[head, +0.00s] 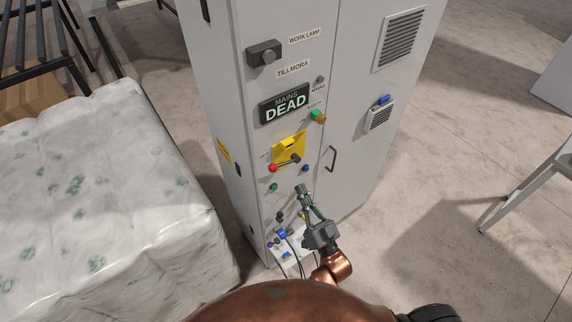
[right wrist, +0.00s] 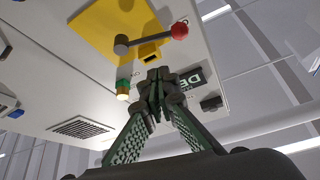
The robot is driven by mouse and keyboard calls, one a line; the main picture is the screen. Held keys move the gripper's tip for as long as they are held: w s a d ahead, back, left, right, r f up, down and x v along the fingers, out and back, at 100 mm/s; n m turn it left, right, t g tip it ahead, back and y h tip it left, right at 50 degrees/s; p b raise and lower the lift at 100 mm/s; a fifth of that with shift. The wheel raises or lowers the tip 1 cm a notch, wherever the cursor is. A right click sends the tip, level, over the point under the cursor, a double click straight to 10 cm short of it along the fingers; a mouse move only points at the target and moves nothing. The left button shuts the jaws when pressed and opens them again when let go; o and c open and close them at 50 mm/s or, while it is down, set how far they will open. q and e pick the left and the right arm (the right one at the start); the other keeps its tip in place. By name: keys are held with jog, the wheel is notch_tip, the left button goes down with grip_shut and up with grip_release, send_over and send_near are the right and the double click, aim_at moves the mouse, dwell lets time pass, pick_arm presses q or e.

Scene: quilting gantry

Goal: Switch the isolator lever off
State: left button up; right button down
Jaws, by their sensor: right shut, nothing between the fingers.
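The isolator lever (head: 284,164) is a short dark arm with a red ball knob on a yellow plate (head: 290,145) on the grey cabinet's front. It points left and slightly down from its dark hub, the knob near a small label too small to read surely. The lever (right wrist: 150,37) also shows in the right wrist view, its knob at the right. My right gripper (head: 302,190) is shut and empty, below the lever and apart from it in the head view. Its closed fingertips (right wrist: 158,76) show in the wrist view. My left gripper is not in view.
A sign (head: 284,104) above the lever reads "MAINS DEAD". A green-and-amber lamp (head: 318,117) sits beside it. A door handle (head: 330,158) stands out at the right. Plugs and cables (head: 284,235) are low on the cabinet.

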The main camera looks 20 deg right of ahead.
aim_at(284, 164)
jog(key=w+a+r+p, duration=0.2)
jog(key=w+r+p, duration=0.2)
jog(key=w+r, duration=0.35)
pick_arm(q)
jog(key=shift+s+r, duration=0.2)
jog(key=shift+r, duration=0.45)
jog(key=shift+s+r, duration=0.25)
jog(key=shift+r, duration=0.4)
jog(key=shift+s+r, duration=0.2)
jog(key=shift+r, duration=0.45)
pick_arm(e)
jog(key=shift+t, duration=0.3)
jog(key=shift+w+a+f, duration=0.15)
jog(key=shift+f, duration=0.6)
jog(key=shift+w+a+f, duration=0.15)
jog(key=shift+w+f, duration=0.05)
jog(key=shift+f, duration=0.5)
jog(key=shift+w+a+f, duration=0.15)
jog(key=shift+f, duration=0.6)
